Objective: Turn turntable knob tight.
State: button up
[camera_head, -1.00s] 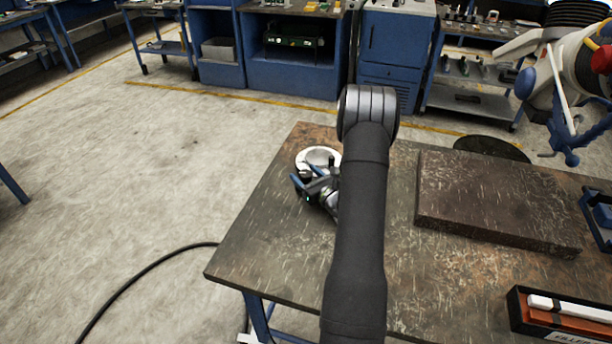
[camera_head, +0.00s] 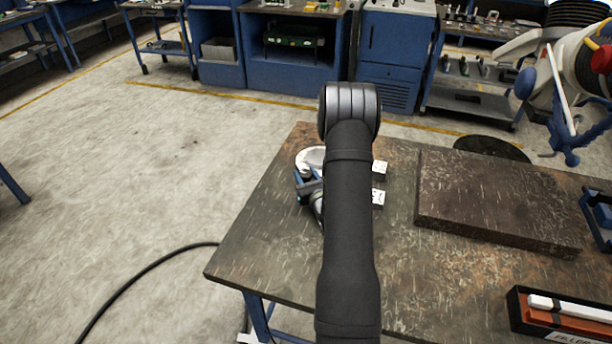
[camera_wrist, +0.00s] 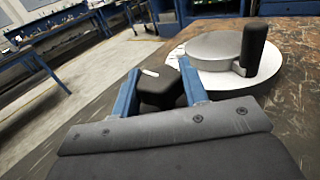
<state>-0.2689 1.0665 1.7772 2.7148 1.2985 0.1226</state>
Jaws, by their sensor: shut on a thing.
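The turntable is a pale disc with a raised grey centre (camera_wrist: 217,50) and an upright black post (camera_wrist: 253,46) at its right side. In the head view the turntable (camera_head: 308,157) stands near the table's far left edge, partly hidden by my arm. The black knob (camera_wrist: 161,91), with a white mark on top, is in front of the disc. My gripper (camera_wrist: 160,82) has one blue finger on each side of the knob and is shut on it. In the head view my gripper (camera_head: 307,188) is low beside the turntable, and the knob cannot be made out there.
Two small white pieces (camera_head: 378,167) lie right of my arm on the table (camera_head: 270,250). A thick dark slab (camera_head: 495,195) lies further right. A box with bars (camera_head: 560,315) is at the front right. The table's left edge is close to my gripper.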

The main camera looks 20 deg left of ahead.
jog(key=o, duration=1)
jog(key=shift+s, duration=0.1)
jog(key=v, duration=1.7)
jog(key=shift+s+d, duration=0.1)
jog(key=x, duration=1.7)
jog(key=shift+w, duration=0.2)
